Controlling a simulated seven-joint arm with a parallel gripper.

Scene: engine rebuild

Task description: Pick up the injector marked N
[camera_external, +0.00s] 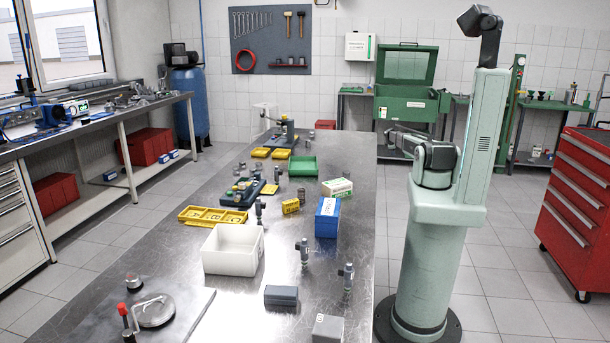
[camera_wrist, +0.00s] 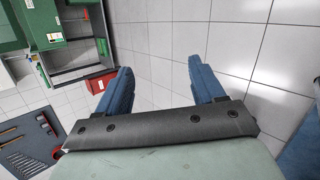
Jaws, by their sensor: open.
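My gripper (camera_wrist: 160,80) shows in the wrist view with its two blue fingers spread wide and nothing between them. It faces the tiled wall, far from the bench top. In the external view I cannot make out its fingers. Small upright metal parts that look like injectors stand on the steel bench: one front right (camera_external: 347,278), one left of it (camera_external: 304,252), and one behind the white bin (camera_external: 258,210). No letter is readable on any of them, so I cannot tell which is marked N.
The bench (camera_external: 255,315) holds a white bin (camera_external: 231,263), a blue box (camera_external: 327,230), yellow trays (camera_external: 190,222), a green tray (camera_external: 312,172) and grey boxes (camera_external: 281,302). A round-lidded metal part (camera_external: 155,311) lies front left. A red drawer cabinet (camera_external: 575,205) stands right.

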